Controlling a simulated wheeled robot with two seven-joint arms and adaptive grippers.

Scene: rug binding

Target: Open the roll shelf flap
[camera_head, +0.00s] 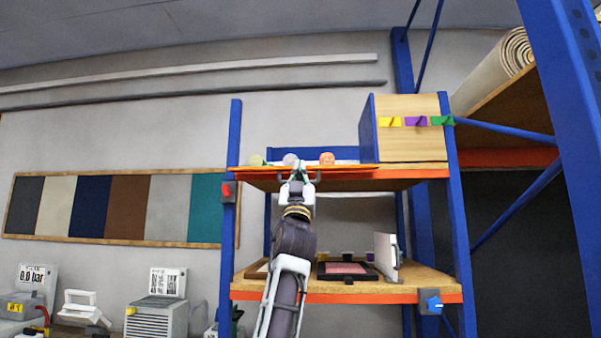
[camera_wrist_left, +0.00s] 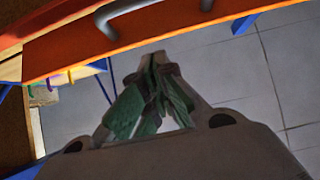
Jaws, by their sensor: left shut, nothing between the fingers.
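The orange flap (camera_head: 345,175) is a long panel at the front of the upper shelf, with rolls showing above it. In the left wrist view the flap (camera_wrist_left: 190,30) crosses the top of the picture, with a grey bar handle (camera_wrist_left: 130,10) on it. I cannot tell its exact angle. My left gripper (camera_head: 297,172) is at the flap's left half, overlapping the handle in the head view. In the left wrist view the gripper (camera_wrist_left: 155,62) is shut and empty, its tips just short of the flap's edge and apart from the handle. My right gripper is not in view.
The lower shelf (camera_head: 335,297) holds a dark tray (camera_head: 345,270) and an upright white panel (camera_head: 386,255). A wooden box (camera_head: 408,145) with coloured tags stands on the upper shelf's right. Blue posts (camera_head: 229,200) flank the shelves.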

